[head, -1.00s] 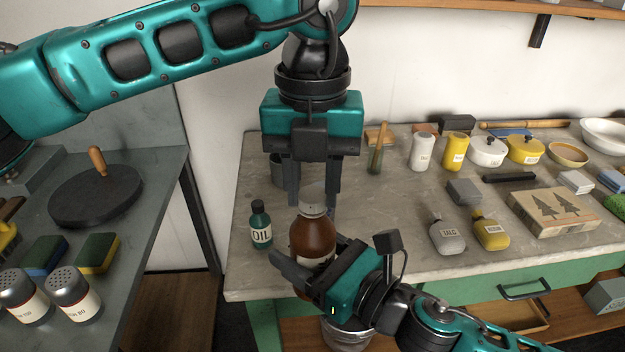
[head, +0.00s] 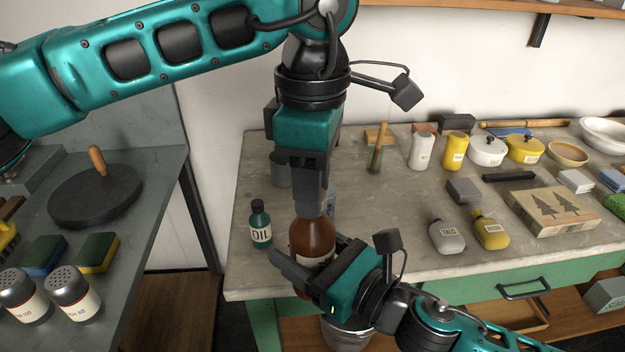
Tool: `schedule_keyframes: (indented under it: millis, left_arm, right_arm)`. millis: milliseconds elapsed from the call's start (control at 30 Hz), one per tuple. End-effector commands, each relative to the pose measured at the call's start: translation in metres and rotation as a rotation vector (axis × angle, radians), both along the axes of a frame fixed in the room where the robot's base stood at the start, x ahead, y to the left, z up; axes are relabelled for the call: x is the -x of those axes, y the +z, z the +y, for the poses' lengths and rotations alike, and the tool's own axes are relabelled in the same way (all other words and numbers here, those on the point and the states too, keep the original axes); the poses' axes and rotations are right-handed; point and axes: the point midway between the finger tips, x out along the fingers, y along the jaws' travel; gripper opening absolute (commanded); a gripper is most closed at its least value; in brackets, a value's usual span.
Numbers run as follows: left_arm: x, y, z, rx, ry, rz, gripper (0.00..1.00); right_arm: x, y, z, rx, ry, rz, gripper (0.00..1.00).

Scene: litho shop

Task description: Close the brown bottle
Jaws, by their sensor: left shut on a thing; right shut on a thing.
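The brown bottle (head: 314,240) stands upright near the table's front left, with a pale label on its side. My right gripper (head: 306,272) is shut around the lower body of the bottle from the front right. My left gripper (head: 311,213) points straight down onto the top of the bottle, shut on the cap. The cap is hidden behind its fingers, so how the cap sits on the neck cannot be seen.
A green oil bottle (head: 260,224) stands close to the left of the brown bottle. The tabletop (head: 400,200) between is clear.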

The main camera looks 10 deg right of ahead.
Motion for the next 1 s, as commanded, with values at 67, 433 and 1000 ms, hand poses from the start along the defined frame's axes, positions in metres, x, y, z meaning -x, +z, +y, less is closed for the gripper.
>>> schedule_keyframes:
  millis: [67,433,1000]
  left_arm:
    - [-0.001,0.0,0.0,-0.001,0.003,-0.001,0.0]
    - [0.0,0.0,0.0,-0.001,0.005,0.0,0.65]
    - [-0.001,0.059,0.0,0.002,0.006,-0.005,0.65]
  right_arm:
    - [0.0,0.001,0.0,-0.001,0.001,-0.002,0.0]
    - [0.0,0.001,0.0,-0.001,0.001,-0.002,0.0]
    - [0.0,0.001,0.0,-0.001,0.001,-0.002,0.0]
